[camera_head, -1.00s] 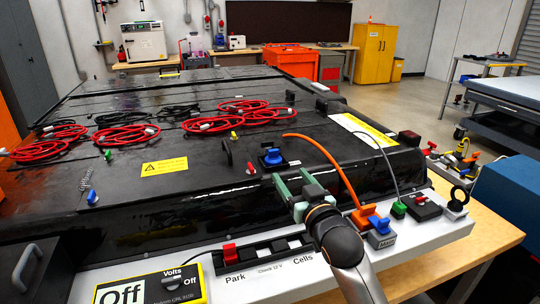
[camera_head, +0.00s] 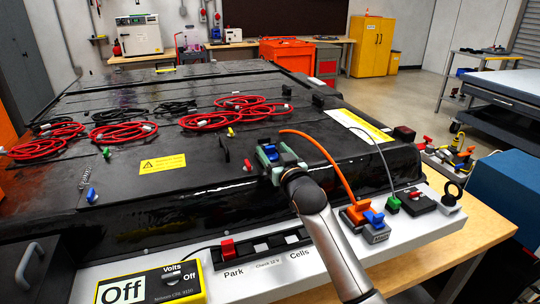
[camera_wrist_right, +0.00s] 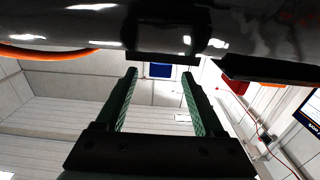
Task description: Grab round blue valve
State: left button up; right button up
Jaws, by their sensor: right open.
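The round blue valve (camera_head: 271,152) stands on the black battery pack lid, near its front edge. My right gripper (camera_head: 277,154) is open, with its green fingers on either side of the valve in the head view. The gripper and wrist hide the valve's base. My left gripper is not in view.
An orange cable (camera_head: 330,165) arches just right of the gripper. A black upright tab (camera_head: 224,149) stands to the left. Coiled red cables (camera_head: 124,134) lie on the lid. A white front panel (camera_head: 240,280) carries a red switch and a yellow meter (camera_head: 150,288).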

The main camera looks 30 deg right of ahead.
jog(key=shift+w, duration=0.1)
grip_shut()
dwell(0.6)
